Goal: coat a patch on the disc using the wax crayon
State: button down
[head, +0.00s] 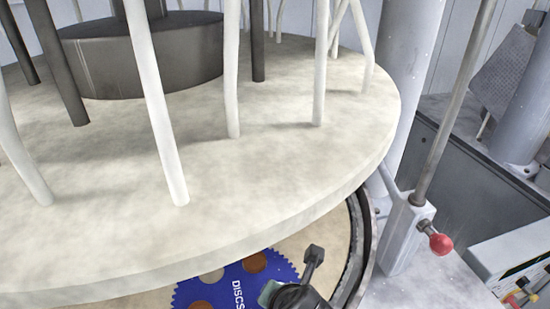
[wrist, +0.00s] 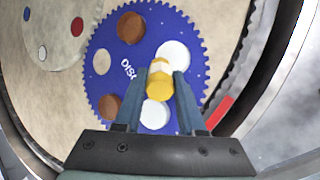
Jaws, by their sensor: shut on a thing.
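A blue toothed disc (wrist: 135,47) lies on the beige lower platen (wrist: 50,85) in the wrist view. White printing on it is partly hidden. It carries several round spots: brown ones (wrist: 131,28) and white or pale ones (wrist: 173,55). My gripper (wrist: 161,76) is shut on a short yellow wax crayon (wrist: 159,87) with a pale band, over the disc between two white spots. I cannot tell whether the crayon touches the surface. In the head view the disc (head: 228,291) shows at the bottom, partly under the upper platen; the crayon is hidden there.
The large cream upper platen (head: 290,165) with several rods overhangs the disc. A lever with a red knob (head: 441,244) stands at right. In the wrist view, a pale round plate (wrist: 45,30) lies at upper left, and a dark ring edge curves at right.

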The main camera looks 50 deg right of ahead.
jog(key=shift+s+d+r, duration=0.1)
jog(key=shift+s+d, duration=1.1)
jog(key=shift+s, duration=0.25)
jog(key=shift+w+a, duration=1.3)
jog(key=shift+w, duration=0.25)
jog(key=shift+r+p, duration=2.35)
jog(key=shift+r, duration=0.55)
notch_tip(320, 180, up, 3)
jog(key=p, duration=0.2)
jog(key=shift+r+p, duration=0.1)
jog(key=shift+p, duration=0.25)
